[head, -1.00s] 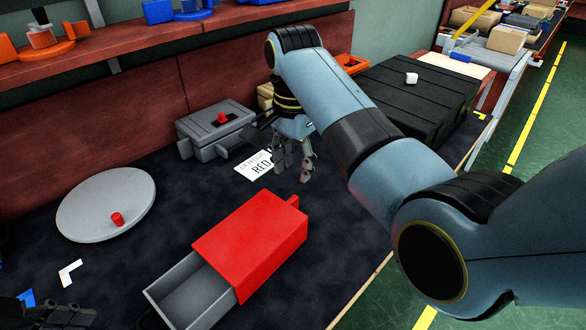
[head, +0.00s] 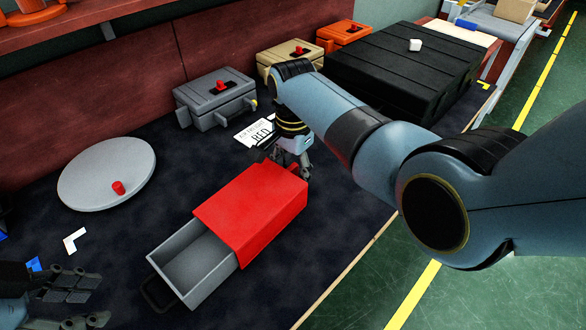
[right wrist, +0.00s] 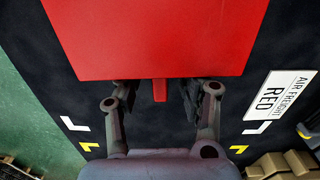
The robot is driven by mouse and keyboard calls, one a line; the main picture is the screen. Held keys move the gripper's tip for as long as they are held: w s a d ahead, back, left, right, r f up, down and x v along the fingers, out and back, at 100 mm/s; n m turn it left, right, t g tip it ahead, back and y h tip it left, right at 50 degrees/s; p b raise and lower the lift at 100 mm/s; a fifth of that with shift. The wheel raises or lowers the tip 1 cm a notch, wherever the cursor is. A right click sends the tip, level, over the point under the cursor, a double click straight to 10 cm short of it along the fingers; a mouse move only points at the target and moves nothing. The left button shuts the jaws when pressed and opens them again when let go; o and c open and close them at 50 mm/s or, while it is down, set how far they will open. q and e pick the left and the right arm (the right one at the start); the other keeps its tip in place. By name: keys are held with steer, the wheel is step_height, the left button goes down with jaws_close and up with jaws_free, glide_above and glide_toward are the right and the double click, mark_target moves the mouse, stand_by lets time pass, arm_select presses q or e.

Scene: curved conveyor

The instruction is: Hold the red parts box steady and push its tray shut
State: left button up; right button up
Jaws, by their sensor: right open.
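The red parts box (head: 250,208) lies on the dark mat. Its grey tray (head: 192,262) is slid well out toward the lower left, empty, with a black handle (head: 157,296) on its front. My right gripper (head: 290,165) is at the box's far end, partly hidden by the box. In the right wrist view my right gripper (right wrist: 158,92) is open, with its fingers either side of the small red tab (right wrist: 159,90) on the box (right wrist: 160,40); it is not closed on it. My left gripper (head: 98,299) is open and empty at the lower left, apart from the handle.
A grey round plate (head: 100,178) with a red knob stands left of the box. A grey case (head: 215,97), a tan case (head: 290,53) and a RED label card (head: 255,132) lie behind. A large black case (head: 405,70) stands far right. Mat between plate and tray is clear.

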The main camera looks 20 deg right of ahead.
steer(key=shift+c, duration=0.2)
jaws_close()
stand_by(0.3)
stand_by(1.0)
